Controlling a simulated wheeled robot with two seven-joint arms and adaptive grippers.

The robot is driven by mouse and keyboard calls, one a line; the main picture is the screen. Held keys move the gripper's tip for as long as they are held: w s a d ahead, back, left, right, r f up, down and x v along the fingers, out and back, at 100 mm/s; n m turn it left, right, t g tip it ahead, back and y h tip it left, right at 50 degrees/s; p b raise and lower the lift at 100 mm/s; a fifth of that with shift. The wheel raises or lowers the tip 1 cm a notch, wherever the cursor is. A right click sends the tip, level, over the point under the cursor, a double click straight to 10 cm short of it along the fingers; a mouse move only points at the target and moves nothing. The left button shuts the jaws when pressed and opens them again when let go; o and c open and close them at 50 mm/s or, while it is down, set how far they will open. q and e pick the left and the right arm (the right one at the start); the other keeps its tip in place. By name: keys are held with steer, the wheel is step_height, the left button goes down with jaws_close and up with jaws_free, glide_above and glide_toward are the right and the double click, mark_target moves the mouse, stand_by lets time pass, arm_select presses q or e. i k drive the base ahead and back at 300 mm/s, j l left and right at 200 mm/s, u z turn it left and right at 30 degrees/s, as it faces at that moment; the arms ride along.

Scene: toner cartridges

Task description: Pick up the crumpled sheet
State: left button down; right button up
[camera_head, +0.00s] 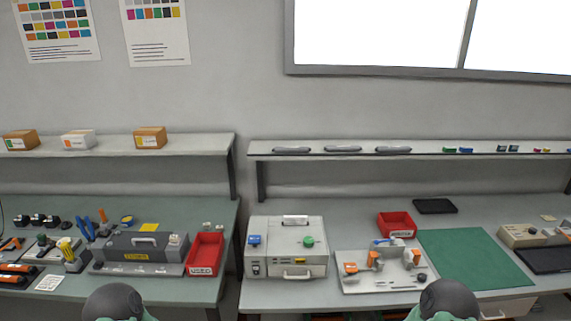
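A small white piece (295,219) shows at the back of the top of a light grey boxy machine (272,240). It may be the crumpled sheet, but it is too small to tell. The machine stands at the left end of the right bench, with a blue part and a green knob on its upper side and a handle low on its front. Neither of my grippers is in view. Only dark rounded parts of my own arms show at the bottom edge.
A red bin (396,225), a white tray of parts (384,283) and a green mat (474,258) lie on the right bench. The left bench holds a red bin marked USED (205,254), a dark grey unit (143,254) and tools. A gap separates the benches.

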mark_target(299, 220)
steer(key=i+l+u, duration=0.65)
